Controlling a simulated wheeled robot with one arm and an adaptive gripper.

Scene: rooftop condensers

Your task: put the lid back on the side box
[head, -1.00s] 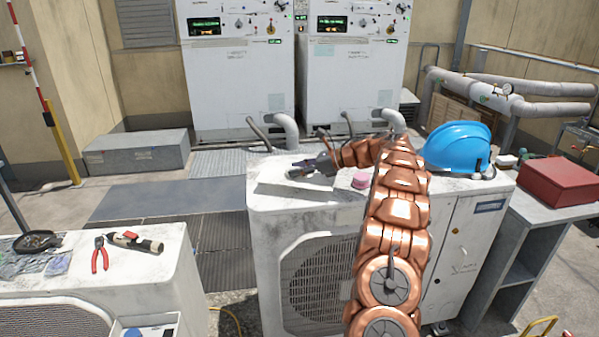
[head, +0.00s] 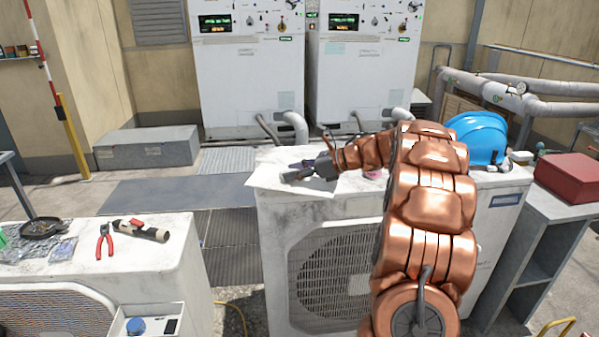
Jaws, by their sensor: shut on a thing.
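My gripper (head: 300,172) is shut on a flat white panel, which looks like the lid (head: 268,176). It holds the lid over the left end of the middle condenser's top, with the lid's left edge sticking out past the condenser's edge. The gap between lid and condenser top is hard to tell. The side box (head: 147,308) is at the lower left, on the front right of the left condenser. It is uncovered, with a blue round part (head: 135,326) and a dark part inside, and its lower part is cut off by the picture edge.
Red pliers (head: 104,242), a torch-like tool (head: 142,231) and a dark pan (head: 44,228) lie on the left condenser (head: 172,262). A blue helmet (head: 476,138) and a partly hidden pink item (head: 374,174) are on the middle condenser (head: 275,235). A gap separates the condensers.

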